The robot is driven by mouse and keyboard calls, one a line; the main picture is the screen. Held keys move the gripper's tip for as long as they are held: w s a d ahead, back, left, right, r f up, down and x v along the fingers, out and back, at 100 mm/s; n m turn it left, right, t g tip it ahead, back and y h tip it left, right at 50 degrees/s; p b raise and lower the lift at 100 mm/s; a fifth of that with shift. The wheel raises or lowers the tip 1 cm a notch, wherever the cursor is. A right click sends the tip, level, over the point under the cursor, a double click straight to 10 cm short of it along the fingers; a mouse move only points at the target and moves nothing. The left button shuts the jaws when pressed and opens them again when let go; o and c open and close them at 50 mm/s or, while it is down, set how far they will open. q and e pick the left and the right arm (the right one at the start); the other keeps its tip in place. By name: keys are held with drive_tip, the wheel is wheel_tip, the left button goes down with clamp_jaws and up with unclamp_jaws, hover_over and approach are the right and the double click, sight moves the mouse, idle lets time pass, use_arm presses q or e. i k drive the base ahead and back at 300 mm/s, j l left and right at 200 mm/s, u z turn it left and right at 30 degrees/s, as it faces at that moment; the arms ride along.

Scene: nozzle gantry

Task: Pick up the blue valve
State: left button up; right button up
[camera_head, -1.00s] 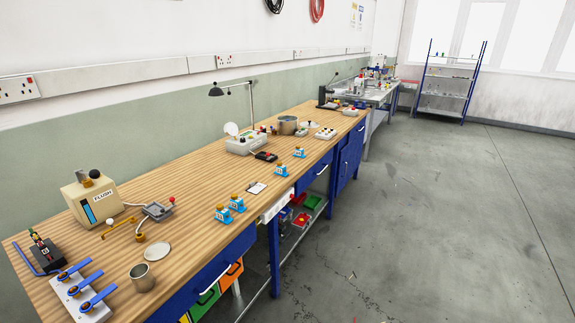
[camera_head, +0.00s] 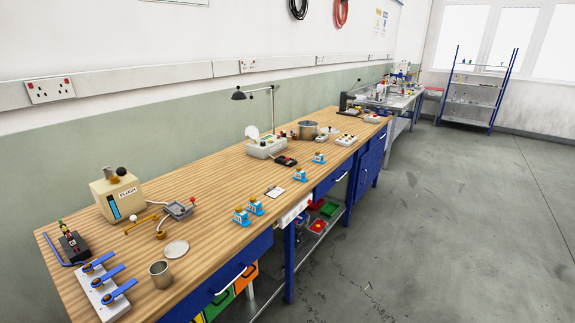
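A white block with blue lever handles (camera_head: 104,295) lies at the near left end of the bench. Neither of my grippers is in view.
The wooden bench (camera_head: 215,212) runs along the wall. Open grey floor (camera_head: 420,240) lies to the right.

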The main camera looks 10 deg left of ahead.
sight(299, 176)
drive_tip(key=i+l+u, duration=0.15)
drive_tip(key=i+l, duration=0.45)
drive_tip(key=i, duration=0.15)
